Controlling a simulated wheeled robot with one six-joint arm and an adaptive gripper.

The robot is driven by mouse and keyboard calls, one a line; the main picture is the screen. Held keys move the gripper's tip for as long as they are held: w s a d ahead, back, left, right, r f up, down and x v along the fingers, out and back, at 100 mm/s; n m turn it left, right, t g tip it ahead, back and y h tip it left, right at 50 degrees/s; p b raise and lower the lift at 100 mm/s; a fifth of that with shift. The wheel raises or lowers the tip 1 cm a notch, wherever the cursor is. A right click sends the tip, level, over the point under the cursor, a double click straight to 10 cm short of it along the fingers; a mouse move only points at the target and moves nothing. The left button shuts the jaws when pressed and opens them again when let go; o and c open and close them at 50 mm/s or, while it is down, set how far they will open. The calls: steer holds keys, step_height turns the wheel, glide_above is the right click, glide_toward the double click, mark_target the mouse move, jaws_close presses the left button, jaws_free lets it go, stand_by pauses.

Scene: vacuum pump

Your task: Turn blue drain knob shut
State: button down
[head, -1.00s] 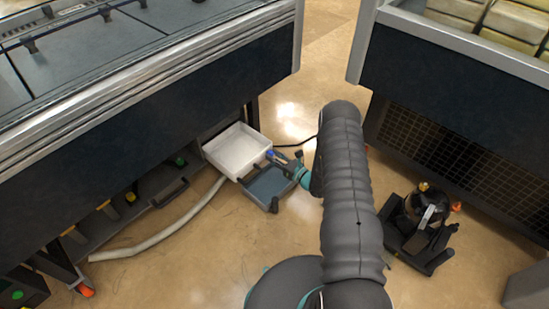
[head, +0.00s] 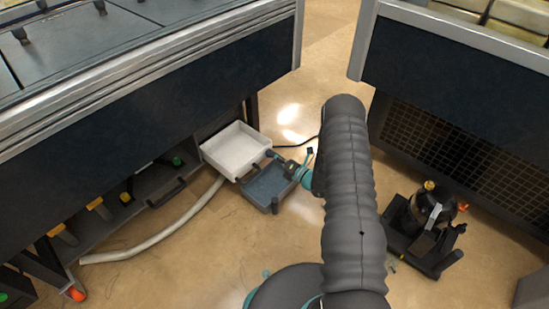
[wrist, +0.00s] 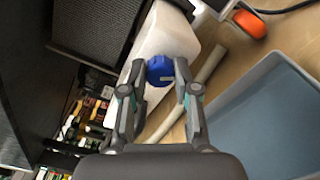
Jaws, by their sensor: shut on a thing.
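The blue drain knob (wrist: 160,70) shows in the wrist view on the near face of a white container (wrist: 168,36). My gripper (wrist: 159,90) has one fingertip on each side of the knob and is shut on it. The knob's face has a small pale mark. In the head view my gripper (head: 277,158) is at the right corner of the white box (head: 235,150), low beside the cabinet. The knob is too small and covered there to make out its turn.
A blue-grey tray (head: 268,186) lies below my gripper. A pale hose (head: 160,236) runs along the floor to the left. A black pump (head: 430,212) stands on the floor at right. An orange part (wrist: 250,23) shows in the wrist view. Open floor lies in front.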

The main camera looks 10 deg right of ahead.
steer(key=m, duration=0.6)
steer(key=shift+f+b, duration=0.1)
steer(key=shift+b, duration=0.3)
steer(key=shift+m, duration=0.3)
steer(key=c, duration=0.9)
jaws_free()
steer(key=shift+o, duration=0.2)
steer(key=shift+d, duration=0.1)
steer(key=v, duration=1.2)
